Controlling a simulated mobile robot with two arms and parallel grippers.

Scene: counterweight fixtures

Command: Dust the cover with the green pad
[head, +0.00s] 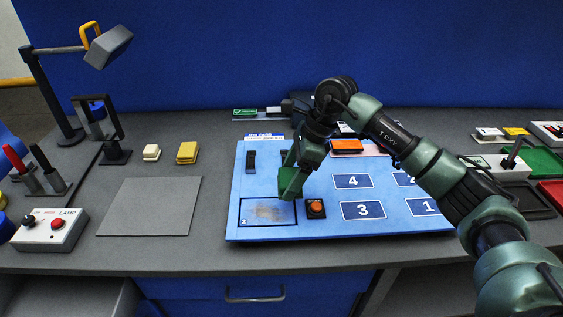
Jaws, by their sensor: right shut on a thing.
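The green pad (290,184) is in my right gripper (293,168), which is shut on it. The pad is over the back right part of a dark-edged rectangular cover (255,218) at the front left of the light blue board. A brownish dusty smear (268,212) shows on the cover. The pad hides part of the cover's back edge; I cannot tell whether it touches the surface. My left gripper is not in view.
An orange button (316,208) sits right of the cover on the blue board (330,225). An orange block (346,146) lies behind. A bare grey mat (150,206), a lamp box (50,231) and a yellow block (187,152) stand to the left.

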